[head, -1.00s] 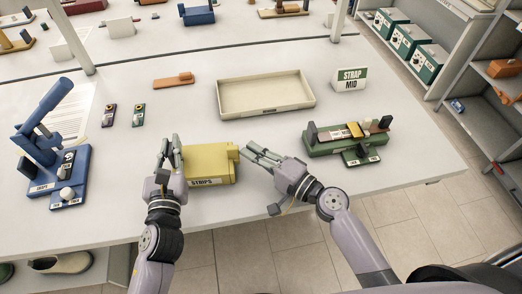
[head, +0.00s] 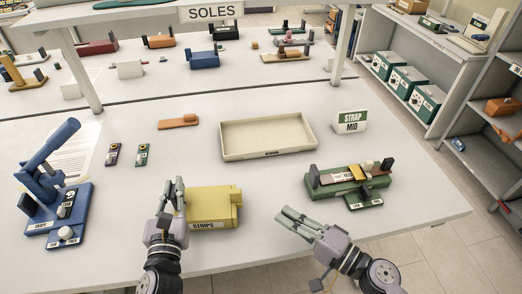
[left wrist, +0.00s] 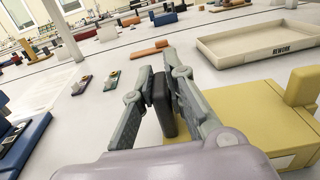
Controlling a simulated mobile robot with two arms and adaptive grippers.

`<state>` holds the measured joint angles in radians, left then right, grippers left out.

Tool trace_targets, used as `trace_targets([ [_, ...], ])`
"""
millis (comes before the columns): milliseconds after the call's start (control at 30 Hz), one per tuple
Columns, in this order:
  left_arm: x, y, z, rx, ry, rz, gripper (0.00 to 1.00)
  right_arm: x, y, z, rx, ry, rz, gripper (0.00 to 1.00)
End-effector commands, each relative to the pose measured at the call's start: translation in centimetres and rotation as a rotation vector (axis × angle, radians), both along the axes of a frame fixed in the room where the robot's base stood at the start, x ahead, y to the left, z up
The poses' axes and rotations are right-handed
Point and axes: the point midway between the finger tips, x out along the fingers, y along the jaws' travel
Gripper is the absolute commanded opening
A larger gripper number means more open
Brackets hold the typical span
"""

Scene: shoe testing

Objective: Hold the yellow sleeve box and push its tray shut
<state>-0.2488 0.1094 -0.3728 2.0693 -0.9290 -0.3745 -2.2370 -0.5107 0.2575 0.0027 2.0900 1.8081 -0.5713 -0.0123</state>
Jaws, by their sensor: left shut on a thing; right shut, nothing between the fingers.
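The yellow sleeve box (head: 210,208), labelled STRIPS, lies near the table's front edge. A yellow tray end (head: 237,198) shows at its right end; how far it stands out is hard to tell. My left gripper (head: 176,195) is at the box's left end. The exact contact is partly hidden. My right gripper (head: 284,218) is shut and empty, apart from the box on its right.
A cream tray (head: 268,155) stands behind the box. A blue press (head: 45,195) is at left.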

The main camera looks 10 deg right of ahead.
Motion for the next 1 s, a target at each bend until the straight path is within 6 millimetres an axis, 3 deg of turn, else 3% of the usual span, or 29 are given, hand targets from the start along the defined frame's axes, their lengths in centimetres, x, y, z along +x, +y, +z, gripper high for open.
trace_targets([
  [167,0.0,0.1,-0.1,0.003,0.001,0.002,0.0,0.0,0.0,0.0,0.0,0.0,0.0,0.0],
  [200,0.0,0.1,-0.1,0.003,0.001,0.002,0.13,0.0,0.0,0.0,0.0,0.0,-0.001,0.0],
  [533,0.0,0.1,0.0,0.002,0.0,0.002,0.35,0.0,0.0,0.0,0.0,0.0,-0.001,0.0],
  [867,-0.1,0.1,0.0,0.001,0.0,0.001,0.36,0.0,0.0,0.0,0.0,0.0,-0.001,0.0],
  [1000,-1.2,0.2,-0.1,-0.001,0.002,0.001,0.36,0.0,0.0,0.0,0.0,0.0,-0.001,0.0],
])
